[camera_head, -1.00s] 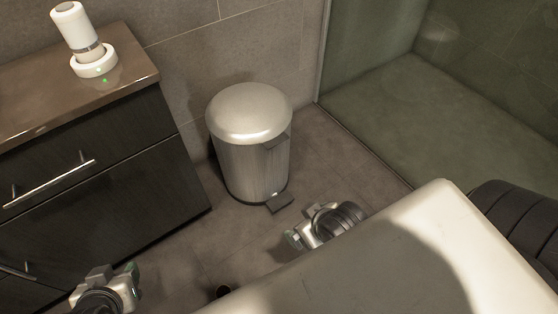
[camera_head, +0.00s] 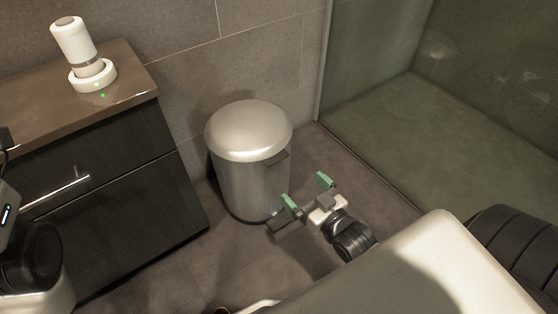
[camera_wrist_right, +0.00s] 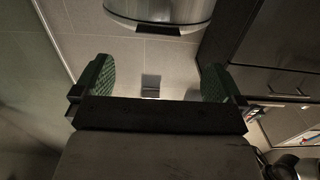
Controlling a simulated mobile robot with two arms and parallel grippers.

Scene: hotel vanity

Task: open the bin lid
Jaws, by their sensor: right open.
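The bin (camera_head: 250,182) is a silver cylinder standing upright on the floor, and its domed lid (camera_head: 248,130) is shut. A dark tab sits at the lid's front right edge. The dark foot pedal (camera_head: 284,222) at the bin's base is partly hidden by my right gripper. My right gripper (camera_head: 306,189) is open and empty, with green finger pads, in front of the bin at its lower right. In the right wrist view the open gripper (camera_wrist_right: 158,82) spans the lower middle, and the bin (camera_wrist_right: 160,8) is cut off at the top. My left gripper's fingers are not visible.
A dark cabinet (camera_head: 130,185) with a bar handle stands left of the bin. A white bottle-shaped device (camera_head: 76,42) stands on its counter. A glass shower area (camera_head: 430,110) is at the right. Tiled wall is behind the bin, with bare floor in front.

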